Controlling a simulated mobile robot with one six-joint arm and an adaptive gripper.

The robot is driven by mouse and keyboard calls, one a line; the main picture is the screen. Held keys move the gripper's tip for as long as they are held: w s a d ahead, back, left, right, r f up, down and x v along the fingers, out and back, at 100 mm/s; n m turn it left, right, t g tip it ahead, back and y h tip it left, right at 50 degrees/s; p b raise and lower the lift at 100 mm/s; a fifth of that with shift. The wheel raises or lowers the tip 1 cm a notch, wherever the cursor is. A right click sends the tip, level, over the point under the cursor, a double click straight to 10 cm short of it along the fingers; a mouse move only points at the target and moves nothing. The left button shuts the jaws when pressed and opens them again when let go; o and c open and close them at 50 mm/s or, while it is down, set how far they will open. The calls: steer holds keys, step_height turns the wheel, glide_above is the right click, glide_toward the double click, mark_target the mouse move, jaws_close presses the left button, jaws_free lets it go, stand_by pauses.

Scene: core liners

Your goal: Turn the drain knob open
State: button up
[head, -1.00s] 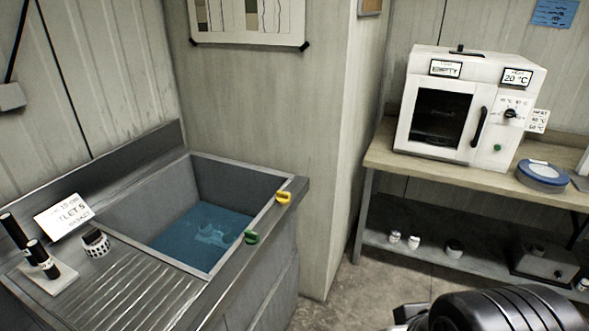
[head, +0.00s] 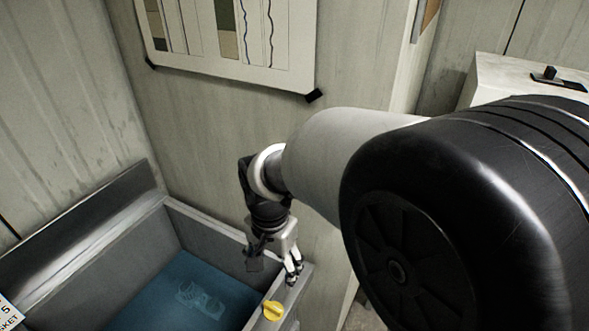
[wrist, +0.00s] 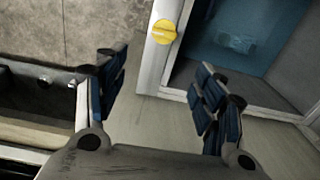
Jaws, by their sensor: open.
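A yellow knob (head: 273,310) sits on the rim of the grey sink (head: 215,222), near its back right corner. I cannot read a label on it. Blue water (head: 165,292) lies in the sink, with a blurred shape under it. My gripper (head: 293,272) points down by that corner, just behind the yellow knob in the head view. In the wrist view the open, empty fingers (wrist: 162,85) are spread wide, and the yellow knob (wrist: 164,32) shows beyond their tips, apart from them. No green knob shows now.
The wall (head: 215,125) with a pinned chart (head: 235,45) stands close behind my gripper. My arm covers much of the head view's right side. Part of a white oven (head: 500,75) shows behind it. A white card (head: 8,312) is at lower left.

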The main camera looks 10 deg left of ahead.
steer(key=a, duration=0.1)
steer(key=b, duration=0.5)
glide_toward(273, 307)
step_height(273, 307, down, 10)
steer(key=shift+w+a+f, duration=0.1)
steer(key=shift+w+a, duration=0.05)
steer(key=shift+c, duration=0.3)
steer(key=c, duration=1)
